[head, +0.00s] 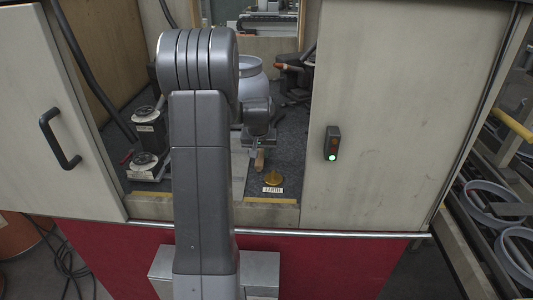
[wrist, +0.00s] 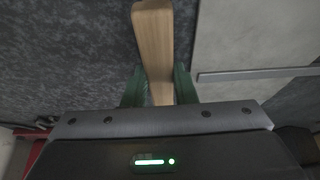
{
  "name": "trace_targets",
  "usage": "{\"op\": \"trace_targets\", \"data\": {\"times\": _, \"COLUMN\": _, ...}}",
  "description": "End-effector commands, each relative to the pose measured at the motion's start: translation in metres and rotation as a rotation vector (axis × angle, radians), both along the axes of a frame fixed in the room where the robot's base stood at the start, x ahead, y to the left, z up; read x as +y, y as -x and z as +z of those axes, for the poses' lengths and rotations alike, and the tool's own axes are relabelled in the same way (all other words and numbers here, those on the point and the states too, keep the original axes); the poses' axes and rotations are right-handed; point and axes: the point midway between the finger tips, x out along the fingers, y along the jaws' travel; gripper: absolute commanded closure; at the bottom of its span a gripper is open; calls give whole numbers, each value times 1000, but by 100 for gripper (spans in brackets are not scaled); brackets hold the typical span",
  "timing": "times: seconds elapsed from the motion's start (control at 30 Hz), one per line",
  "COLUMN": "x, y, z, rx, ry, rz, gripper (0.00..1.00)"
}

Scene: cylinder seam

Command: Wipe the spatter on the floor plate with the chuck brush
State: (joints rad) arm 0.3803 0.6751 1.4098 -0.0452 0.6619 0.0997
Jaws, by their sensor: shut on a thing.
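My gripper (wrist: 159,88) is shut on a wooden handle, which I take to be the chuck brush (wrist: 153,40); its green fingers press on both sides of the wood. The handle runs up and away from the fingers in the wrist view; its bristles cannot be made out. In the head view my gripper (head: 260,143) is inside the booth opening, with the wooden brush (head: 260,160) beneath it. A smooth pale grey plate, likely the floor plate (wrist: 250,35), lies right of the handle; it also shows in the head view (head: 239,170). I cannot make out any spatter.
A brass-coloured cone (head: 273,178) stands by an EARTH label (head: 272,189) right of the brush. Black clamp-like units (head: 148,150) stand at the left. A pale cylinder (head: 250,78) is behind my arm. Door panels (head: 375,110) flank the opening.

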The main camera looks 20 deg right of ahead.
Motion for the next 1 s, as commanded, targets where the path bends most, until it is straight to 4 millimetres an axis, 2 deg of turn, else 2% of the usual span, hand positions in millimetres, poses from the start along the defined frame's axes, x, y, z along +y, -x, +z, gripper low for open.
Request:
{"op": "trace_targets", "data": {"times": 0.13, "x": 4, "y": -1, "z": -4, "rx": 5, "ry": -5, "rz": -1, "gripper": 100}}
{"op": "trace_targets", "data": {"times": 0.4, "x": -3, "y": -11, "z": -2, "rx": 6, "ry": -6, "rz": -1, "gripper": 100}}
{"op": "trace_targets", "data": {"times": 0.8, "x": -32, "y": 3, "z": 0, "rx": 5, "ry": -3, "rz": -2, "gripper": 100}}
{"op": "trace_targets", "data": {"times": 1.0, "x": -39, "y": 6, "z": 1, "rx": 4, "ry": -3, "rz": -1, "gripper": 100}}
